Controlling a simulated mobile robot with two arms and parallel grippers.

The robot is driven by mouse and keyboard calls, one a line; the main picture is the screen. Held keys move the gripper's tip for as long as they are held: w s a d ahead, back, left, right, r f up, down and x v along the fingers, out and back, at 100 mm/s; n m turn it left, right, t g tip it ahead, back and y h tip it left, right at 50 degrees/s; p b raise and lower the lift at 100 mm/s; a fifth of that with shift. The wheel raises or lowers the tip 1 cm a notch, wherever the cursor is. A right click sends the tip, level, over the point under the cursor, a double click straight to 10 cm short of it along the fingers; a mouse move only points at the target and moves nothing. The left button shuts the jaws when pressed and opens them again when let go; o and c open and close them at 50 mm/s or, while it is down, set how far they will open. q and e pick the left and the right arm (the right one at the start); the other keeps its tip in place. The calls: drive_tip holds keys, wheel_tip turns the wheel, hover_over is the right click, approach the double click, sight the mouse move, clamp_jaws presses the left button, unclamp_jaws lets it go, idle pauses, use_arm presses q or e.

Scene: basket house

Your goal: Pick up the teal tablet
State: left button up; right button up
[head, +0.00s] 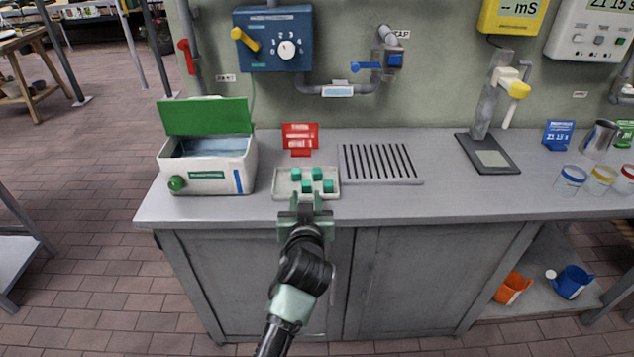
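One teal tablet (296,174) is at the back left, one (317,173) at the back, one (307,186) at the front middle and one (328,186) at the front right. My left gripper (306,202) is at the tray's near edge, just in front of the tablets. Its two fingers stand apart, with no tablet seen between them. Whether it touches the tray cannot be told. My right gripper is out of view.
An open white box with a green lid (206,117) stands left of the tray. A red sign (300,137) stands behind it, and a slotted drain grate (380,162) lies to its right. Farther right are a dispenser stand (484,130) and several cups. The counter's middle right is clear.

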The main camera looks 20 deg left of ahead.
sight(306, 186)
use_arm(q)
drive_tip(key=shift+w+f, duration=0.1)
drive_tip(key=shift+w, duration=1.1)
drive_tip(key=shift+w+a, duration=0.25)
drive_tip(key=p+x, duration=0.1)
drive_tip(key=x, duration=0.3)
drive_tip(key=shift+a+f, duration=0.15)
drive_tip(key=shift+f, duration=0.1)
drive_tip(key=shift+w+a+f, duration=0.1)
drive_tip(key=shift+w, duration=0.2)
clamp_jaws()
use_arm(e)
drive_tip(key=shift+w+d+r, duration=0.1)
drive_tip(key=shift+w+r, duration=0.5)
